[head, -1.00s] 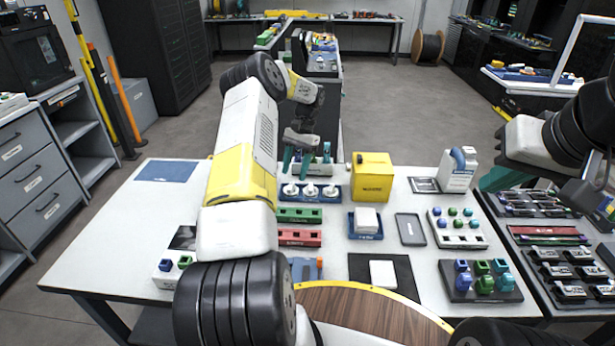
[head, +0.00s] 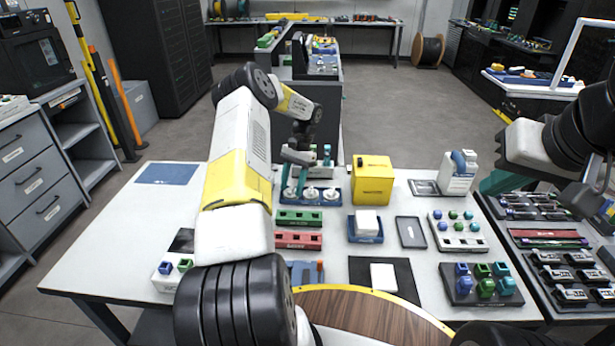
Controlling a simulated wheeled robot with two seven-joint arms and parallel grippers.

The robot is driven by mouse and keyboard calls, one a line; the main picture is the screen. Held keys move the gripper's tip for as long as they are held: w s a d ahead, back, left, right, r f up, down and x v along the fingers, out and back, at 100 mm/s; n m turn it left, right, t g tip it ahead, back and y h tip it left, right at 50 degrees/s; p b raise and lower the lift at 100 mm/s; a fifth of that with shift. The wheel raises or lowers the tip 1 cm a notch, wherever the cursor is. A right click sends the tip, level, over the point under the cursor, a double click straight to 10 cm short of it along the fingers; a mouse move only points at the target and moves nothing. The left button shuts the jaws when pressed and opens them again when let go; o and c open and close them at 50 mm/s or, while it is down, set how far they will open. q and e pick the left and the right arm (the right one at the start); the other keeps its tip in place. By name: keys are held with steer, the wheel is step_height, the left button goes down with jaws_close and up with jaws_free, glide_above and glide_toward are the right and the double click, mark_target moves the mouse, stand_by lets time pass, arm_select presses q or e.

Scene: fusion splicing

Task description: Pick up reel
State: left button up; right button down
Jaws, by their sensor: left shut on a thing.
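Several small white reels stand in a row on a blue rack (head: 342,200) at the middle back of the table. The middle reel (head: 312,192) and the right reel (head: 330,193) stand free. My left gripper (head: 295,189) points down at the left end of the rack, its teal fingers on either side of the left reel (head: 291,194) and shut on it. The fingers partly hide this reel, which is still at rack height. My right gripper (head: 497,181) is at the right edge of the table; only a teal part shows clearly, and its jaw opening cannot be made out.
A yellow box (head: 372,180) stands right of the rack. Green (head: 299,218) and red (head: 297,240) holders lie in front of it. A blue tray with a white block (head: 366,222) and a grey tray (head: 410,232) lie further right. The table's left side is mostly clear.

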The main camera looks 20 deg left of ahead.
mark_target(289, 192)
arm_select(q)
steer(key=shift+r, duration=0.15)
steer(key=shift+r, duration=0.25)
steer(key=r, duration=0.3)
steer(key=shift+s+d, duration=0.3)
steer(key=s+d+r, duration=0.1)
steer(key=s+d, duration=0.8)
steer(key=s, duration=0.3)
steer(key=shift+d, duration=0.25)
steer(key=shift+r, duration=0.1)
